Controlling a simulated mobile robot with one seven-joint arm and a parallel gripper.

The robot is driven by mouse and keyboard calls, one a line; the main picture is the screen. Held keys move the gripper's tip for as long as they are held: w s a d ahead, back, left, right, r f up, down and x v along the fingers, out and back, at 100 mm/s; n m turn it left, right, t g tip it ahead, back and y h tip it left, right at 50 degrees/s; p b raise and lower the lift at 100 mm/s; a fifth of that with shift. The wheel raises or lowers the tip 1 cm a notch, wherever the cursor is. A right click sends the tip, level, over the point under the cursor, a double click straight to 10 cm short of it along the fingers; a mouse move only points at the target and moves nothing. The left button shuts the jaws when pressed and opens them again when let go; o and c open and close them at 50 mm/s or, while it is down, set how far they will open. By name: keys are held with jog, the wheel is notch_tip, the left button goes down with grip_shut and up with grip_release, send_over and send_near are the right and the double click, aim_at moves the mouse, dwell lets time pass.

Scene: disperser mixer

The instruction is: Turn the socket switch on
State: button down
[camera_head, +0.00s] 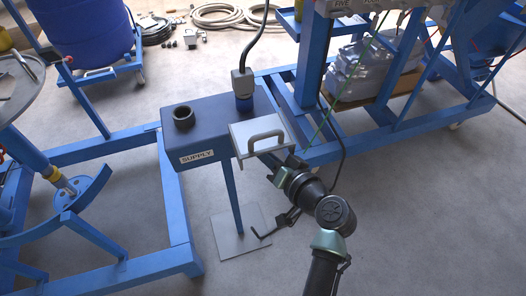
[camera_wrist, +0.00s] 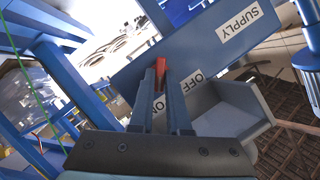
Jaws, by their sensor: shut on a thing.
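The blue supply box (camera_head: 208,128) stands on a post, with a SUPPLY label, a black round socket (camera_head: 183,116) and a grey-blue plug (camera_head: 243,84) on top. In the wrist view the box (camera_wrist: 195,50) shows the red switch (camera_wrist: 160,64) between my gripper's two fingers (camera_wrist: 161,78). My gripper is shut on the red switch. The OFF label (camera_wrist: 193,82) is right of the fingers and the ON label (camera_wrist: 159,104) shows between them. The lower part of the switch is hidden by the fingers. In the head view the switch is hidden.
A grey cover with a handle (camera_head: 261,135) juts from the box close to my gripper. Blue frames stand on both sides. A black cable (camera_head: 262,35) rises from the plug. Open concrete floor lies at the lower right.

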jog(key=shift+w+a, duration=0.1)
jog(key=shift+a, duration=0.1)
jog(key=c, duration=0.9)
grip_release()
jog(key=shift+r, duration=0.1)
jog(key=shift+a+r, duration=0.1)
jog(key=v, duration=0.8)
jog(key=p+v, duration=0.1)
jog(key=v, duration=0.4)
jog(key=shift+d+f, duration=0.3)
jog(key=shift+d, duration=0.05)
